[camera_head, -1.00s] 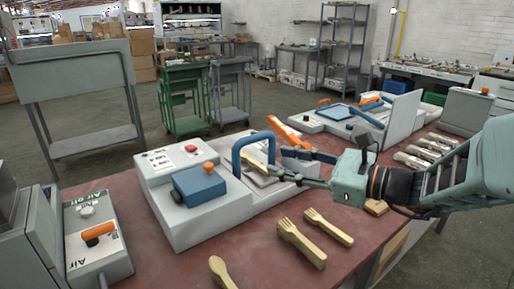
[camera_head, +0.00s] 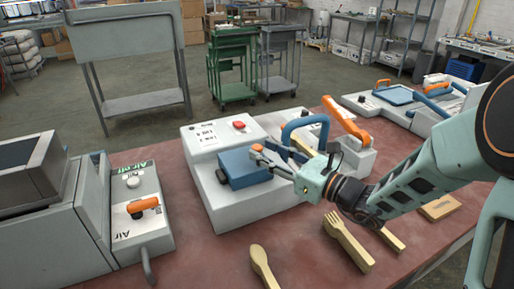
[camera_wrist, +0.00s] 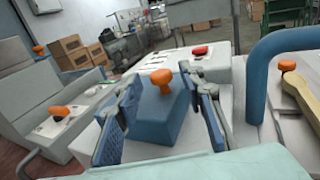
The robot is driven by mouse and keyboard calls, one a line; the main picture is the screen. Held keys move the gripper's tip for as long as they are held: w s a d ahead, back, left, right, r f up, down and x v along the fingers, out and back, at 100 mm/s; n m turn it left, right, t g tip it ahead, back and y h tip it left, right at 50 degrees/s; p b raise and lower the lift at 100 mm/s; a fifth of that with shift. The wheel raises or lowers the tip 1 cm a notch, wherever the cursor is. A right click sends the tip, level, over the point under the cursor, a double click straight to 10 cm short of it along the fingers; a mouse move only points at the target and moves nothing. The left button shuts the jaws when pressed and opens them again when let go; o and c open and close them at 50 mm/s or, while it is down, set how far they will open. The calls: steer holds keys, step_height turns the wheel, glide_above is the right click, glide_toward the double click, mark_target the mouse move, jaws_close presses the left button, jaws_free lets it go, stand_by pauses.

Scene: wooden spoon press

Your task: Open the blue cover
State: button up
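The blue cover (camera_head: 240,170) sits closed on the grey press (camera_head: 222,208), with an orange knob (camera_head: 257,147) on top. In the wrist view the blue cover (camera_wrist: 158,122) and its orange knob (camera_wrist: 161,77) lie between my two fingers. My gripper (camera_head: 264,157) is at the right side of the cover, close to the knob. In the wrist view my gripper (camera_wrist: 160,84) is open, with a finger on each side of the knob and visible gaps to it. Whether a finger touches the cover cannot be told.
A blue arched handle (camera_head: 305,124) stands just right of the cover. An orange lever (camera_head: 346,120) is behind it and a red button (camera_head: 239,125) is at the back. A wooden spoon (camera_head: 262,266) and fork (camera_head: 348,243) lie in front. A grey control box (camera_head: 138,215) stands left.

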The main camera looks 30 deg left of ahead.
mark_target(261, 149)
steer(key=shift+x, duration=1.7)
jaws_close()
